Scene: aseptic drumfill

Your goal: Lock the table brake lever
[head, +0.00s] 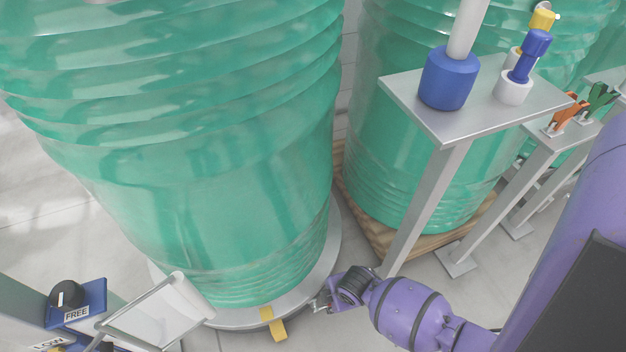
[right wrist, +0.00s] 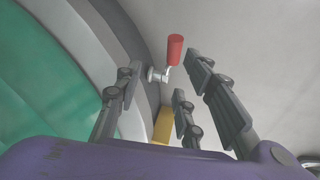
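The brake lever shows in the right wrist view as a red handle (right wrist: 175,49) on a small metal crank (right wrist: 158,74) at the edge of the round table. The round table (head: 240,317) carries a large green drum (head: 215,190). My right gripper (right wrist: 166,78) is open, its fingers spread on either side of the lever, with the red handle beyond the fingertips; contact cannot be told. In the head view the right gripper (head: 321,302) is low beside the table's right edge, and the red handle cannot be made out. My left gripper is not in view.
A yellow tab (head: 273,322) sticks out from the table's front edge. A metal stand (head: 440,120) with a blue holder (head: 449,78) rises behind my right arm. A second drum (head: 420,150) stands on a wooden pallet (head: 385,240). A panel with a knob (head: 67,293) is at lower left.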

